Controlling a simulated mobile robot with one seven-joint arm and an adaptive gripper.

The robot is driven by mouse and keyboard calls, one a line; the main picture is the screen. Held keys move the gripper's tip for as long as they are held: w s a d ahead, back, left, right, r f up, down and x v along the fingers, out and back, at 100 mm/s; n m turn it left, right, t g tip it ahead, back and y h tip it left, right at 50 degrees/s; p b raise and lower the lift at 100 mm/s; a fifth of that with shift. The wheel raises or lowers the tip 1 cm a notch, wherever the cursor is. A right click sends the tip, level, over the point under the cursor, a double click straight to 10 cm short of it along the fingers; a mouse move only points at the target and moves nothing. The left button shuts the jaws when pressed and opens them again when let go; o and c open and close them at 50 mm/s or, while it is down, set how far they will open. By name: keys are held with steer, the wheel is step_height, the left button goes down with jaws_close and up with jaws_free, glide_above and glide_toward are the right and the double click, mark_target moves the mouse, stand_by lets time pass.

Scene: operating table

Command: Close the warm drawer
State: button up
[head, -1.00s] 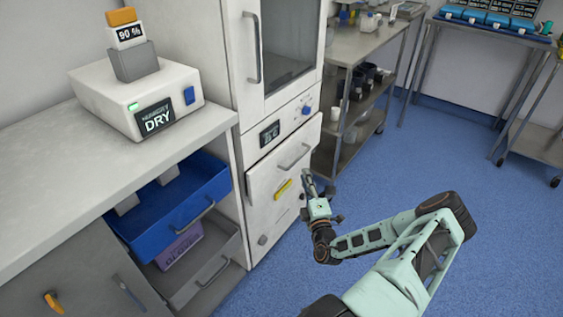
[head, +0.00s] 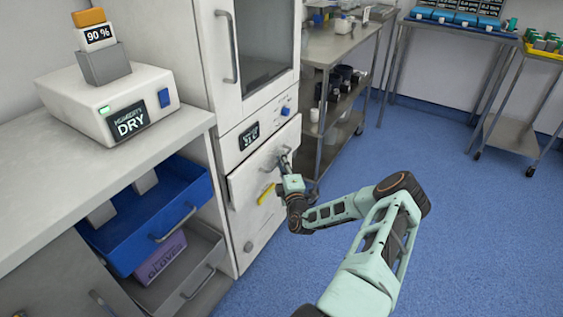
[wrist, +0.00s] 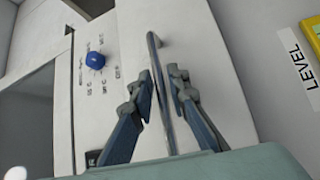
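The warm drawer (head: 255,187) is the white front under the control panel in the tall cabinet. It stands out from the panel, pulled partly open. Its metal bar handle (wrist: 157,75) runs between the two fingers of my gripper (wrist: 164,80) in the wrist view. The fingers are apart, one on each side of the bar; firm contact with it cannot be made out. In the head view my gripper (head: 285,158) is at the handle and hides part of it.
The control panel has a blue knob (wrist: 95,60) and a display (head: 249,136). A yellow label (head: 266,194) is on the drawer front. An open blue drawer (head: 160,215) and an open grey drawer (head: 205,268) are at the left. Blue floor (head: 460,220) is clear at the right.

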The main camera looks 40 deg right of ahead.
steer(key=shift+w, duration=0.1)
jaws_close()
steer(key=shift+w+a+r+p, duration=0.15)
steer(key=shift+w+a, duration=0.1)
steer(key=shift+w, duration=0.3)
steer(key=shift+w+a+f+p, duration=0.1)
steer(key=shift+w+a+p, duration=0.1)
steer(key=shift+w, duration=0.35)
jaws_free()
steer(key=shift+w, duration=0.1)
